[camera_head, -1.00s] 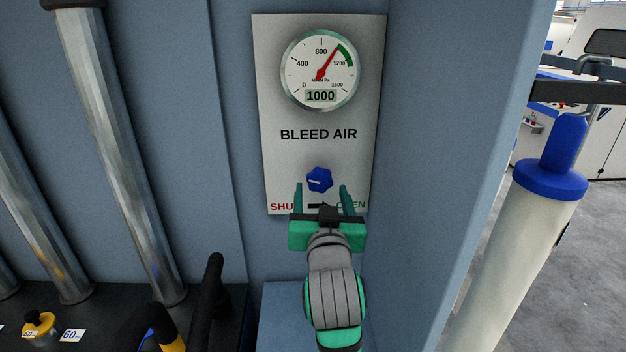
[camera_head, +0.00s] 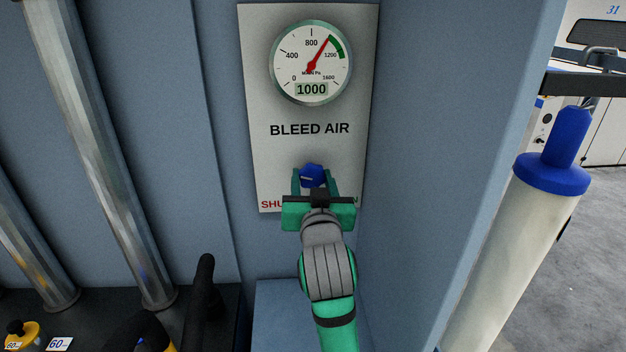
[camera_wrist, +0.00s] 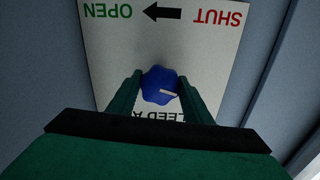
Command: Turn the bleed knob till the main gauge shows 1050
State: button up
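The main gauge (camera_head: 311,62) reads 1000 on its display, with the red needle close to the lower end of the green band. The blue bleed knob (camera_head: 312,174) is on the panel below the words BLEED AIR. My gripper (camera_head: 313,184) has one finger on each side of the knob. In the wrist view, the fingers (camera_wrist: 160,92) appear to touch the sides of the knob (camera_wrist: 158,84). The knob's white mark shows there. My gripper hides part of the SHUT and OPEN lettering in the head view; the wrist view shows both words and an arrow towards OPEN.
The grey panel (camera_head: 262,110) is on a blue wall, with a side wall (camera_head: 430,150) close on the right. A blue-capped cream cylinder (camera_head: 520,240) stands farther right. Metal tubes (camera_head: 105,130) and a black handle (camera_head: 203,300) are at left.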

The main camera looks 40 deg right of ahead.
jog(key=shift+n, duration=2.8)
jog(key=o, duration=1)
jog(key=shift+o, duration=0.2)
